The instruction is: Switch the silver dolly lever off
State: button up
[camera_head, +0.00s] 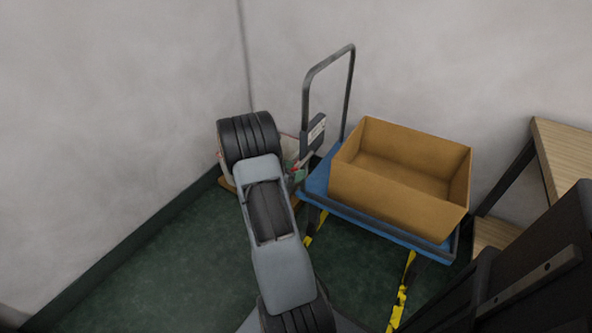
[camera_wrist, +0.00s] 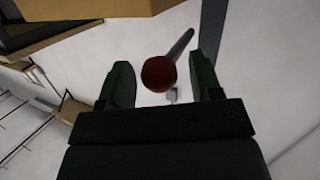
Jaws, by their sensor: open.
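The blue dolly (camera_head: 385,228) stands right of centre in the head view, with a dark upright handle (camera_head: 308,88) at its left end. My gripper (camera_wrist: 160,66) is open, with one dark green finger on each side of the knob. Gaps show between knob and fingers. In the head view my arm partly hides the area around the lever.
An open cardboard box (camera_head: 400,190) rests on the dolly. A wooden-topped table (camera_head: 565,150) stands at the right. Grey walls meet behind my arm. Yellow and black floor tape (camera_head: 402,290) runs below the dolly; green floor at the lower left is clear.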

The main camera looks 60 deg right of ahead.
jog(key=p+v, duration=0.2)
jog(key=v, duration=1.1)
jog(key=shift+p, duration=0.35)
jog(key=shift+a, duration=0.1)
